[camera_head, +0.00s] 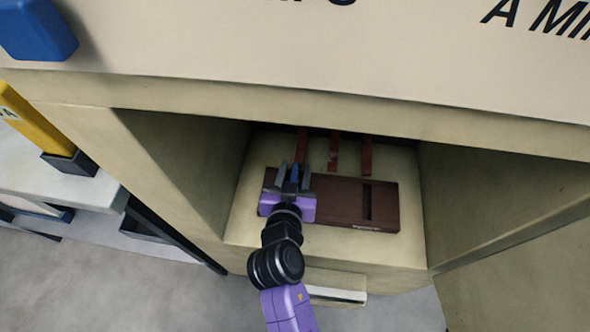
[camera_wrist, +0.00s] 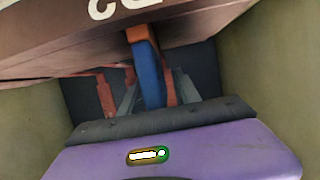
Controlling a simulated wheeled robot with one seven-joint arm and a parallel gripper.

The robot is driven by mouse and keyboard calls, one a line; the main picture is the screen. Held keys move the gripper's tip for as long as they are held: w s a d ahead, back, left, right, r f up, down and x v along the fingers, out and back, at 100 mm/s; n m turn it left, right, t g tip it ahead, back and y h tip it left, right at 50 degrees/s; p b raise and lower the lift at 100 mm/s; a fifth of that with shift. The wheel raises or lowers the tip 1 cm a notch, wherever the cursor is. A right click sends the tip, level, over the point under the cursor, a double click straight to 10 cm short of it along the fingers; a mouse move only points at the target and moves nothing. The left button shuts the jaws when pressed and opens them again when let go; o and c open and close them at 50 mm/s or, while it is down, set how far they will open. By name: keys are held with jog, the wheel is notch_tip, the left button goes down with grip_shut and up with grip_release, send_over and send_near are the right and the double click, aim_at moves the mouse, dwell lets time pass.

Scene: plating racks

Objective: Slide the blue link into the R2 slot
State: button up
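The blue link (camera_head: 294,174) stands between the two grey fingers of my gripper (camera_head: 293,178), over the left part of the brown rack board (camera_head: 340,193). In the wrist view the blue link (camera_wrist: 150,75) is upright, with an orange-brown end (camera_wrist: 140,34) at the board's edge (camera_wrist: 75,52). The fingers flank the link; I cannot tell whether they touch it. White lettering (camera_wrist: 103,9) on the board is partly cut off. One dark slot (camera_head: 367,203) shows at the board's right. My gripper hides the board's left part.
The board lies inside a beige recess with walls on the left (camera_head: 190,170) and right (camera_head: 480,205). Several red strips (camera_head: 335,152) run at the back. A beige top panel (camera_head: 350,105) overhangs the opening. The board's right side is clear.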

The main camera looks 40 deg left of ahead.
jog(key=v, duration=0.8)
jog(key=shift+f, duration=0.15)
